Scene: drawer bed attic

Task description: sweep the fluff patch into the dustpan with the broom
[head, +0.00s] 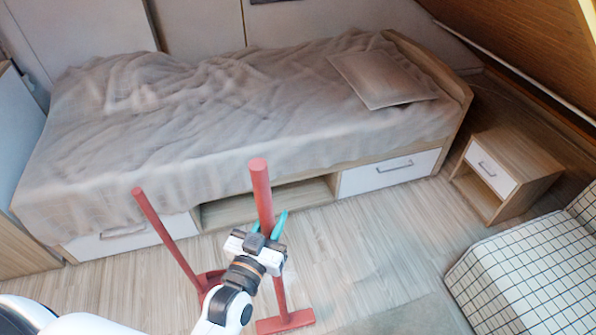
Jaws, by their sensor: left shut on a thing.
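The red broom (262,190) stands nearly upright, its long handle rising in front of the bed and its flat head low at the bottom of the view. My left gripper (267,229) is shut on the broom handle, with its teal fingertips on either side. The red dustpan (166,234) is to the left of the broom, its long handle tilted to the left. Its pan is partly hidden behind my left arm. A faint pale patch (291,277) on the floor just right of the broom handle may be the fluff; I cannot tell for sure. My right gripper is out of view.
A bed (200,130) with a grey blanket and drawers runs across the back. A small nightstand (508,172) is at the right, and a checked seat (530,275) at the lower right. A grey rug (410,318) lies at the bottom. The wooden floor (365,235) between is clear.

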